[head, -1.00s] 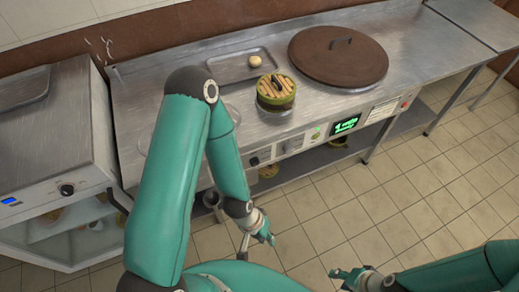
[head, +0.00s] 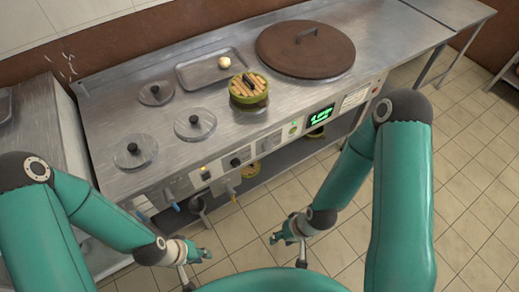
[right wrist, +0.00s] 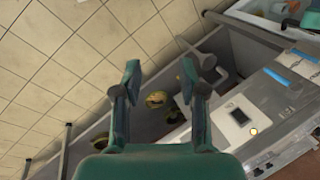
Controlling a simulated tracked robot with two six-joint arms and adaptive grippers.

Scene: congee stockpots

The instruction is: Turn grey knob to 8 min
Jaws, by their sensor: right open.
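The control panel (head: 248,153) runs along the stove's front edge. A dark knob (head: 236,161) sits on a pale plate there; it also shows in the right wrist view (right wrist: 240,115). I cannot tell whether it is the grey knob, and no minute marks are readable. The green-lit display (head: 320,116) is too blurred to read surely. My left gripper (head: 195,264) looks open and empty, below and left of the knob. My right gripper (head: 288,249) is open and empty, below and right of it; its spread fingers (right wrist: 160,80) show in the right wrist view. Neither touches the panel.
Round lids (head: 194,124), a steamer basket (head: 248,89), a tray (head: 211,69) and a large brown lid (head: 305,48) are on the counter. The tiled floor in front is clear.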

